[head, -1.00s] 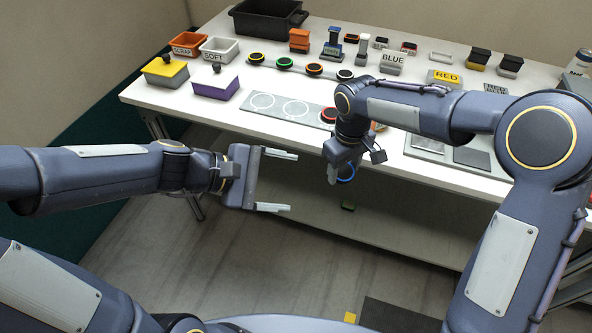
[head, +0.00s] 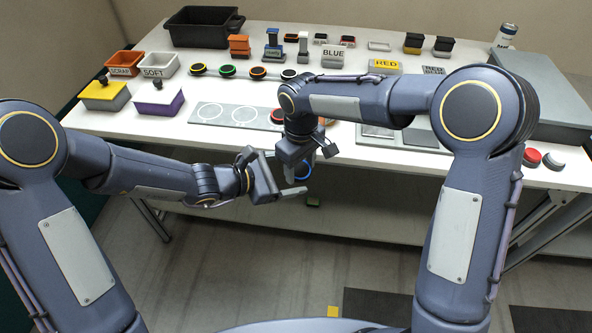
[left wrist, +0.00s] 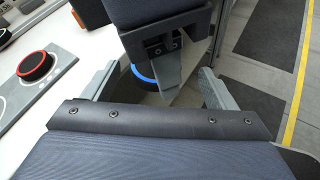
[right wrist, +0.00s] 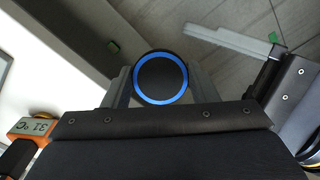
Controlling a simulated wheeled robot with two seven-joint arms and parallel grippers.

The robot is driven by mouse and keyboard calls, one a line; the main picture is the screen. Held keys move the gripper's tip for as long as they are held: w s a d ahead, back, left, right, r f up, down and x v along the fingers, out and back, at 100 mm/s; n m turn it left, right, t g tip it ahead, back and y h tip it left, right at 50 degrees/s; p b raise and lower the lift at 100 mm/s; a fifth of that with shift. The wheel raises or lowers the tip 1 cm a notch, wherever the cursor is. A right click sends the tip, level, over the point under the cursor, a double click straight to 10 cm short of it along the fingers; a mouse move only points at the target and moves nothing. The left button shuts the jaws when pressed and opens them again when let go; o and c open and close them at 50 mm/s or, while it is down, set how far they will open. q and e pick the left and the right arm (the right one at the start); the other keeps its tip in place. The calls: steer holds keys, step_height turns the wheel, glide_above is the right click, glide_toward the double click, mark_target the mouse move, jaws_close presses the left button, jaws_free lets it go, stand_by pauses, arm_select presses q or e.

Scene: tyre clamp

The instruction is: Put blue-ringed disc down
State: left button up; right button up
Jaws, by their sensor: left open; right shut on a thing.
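The blue-ringed disc (right wrist: 160,78) is dark and round, between the fingers of my right gripper (right wrist: 164,85), which is shut on it. In the head view only part of its blue ring (head: 302,172) shows below my right gripper (head: 296,165), in front of the table edge. My left gripper (head: 289,171) is open and close beside it. In the left wrist view the disc's blue edge (left wrist: 145,75) and my right gripper lie between my left gripper's spread fingers (left wrist: 156,82); I cannot tell whether they touch the disc.
A grey board (head: 236,117) with white circles lies near the table's front, with a red-ringed disc (left wrist: 37,66) at its right end. Several ringed discs (head: 228,71) stand in a row behind. A yellow-lidded box (head: 104,95) and a purple-fronted box (head: 158,101) stand left.

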mark_target(299, 170)
arm_select(q)
steer(key=shift+x, duration=1.4)
steer(key=c, duration=1)
steer(key=shift+s, duration=0.1)
steer(key=shift+c, duration=0.3)
arm_select(e)
steer(key=o, duration=1.4)
steer(key=shift+c, duration=0.2)
steer(key=shift+o, duration=0.9)
steer(key=shift+a, duration=0.1)
steer(key=shift+s, duration=0.1)
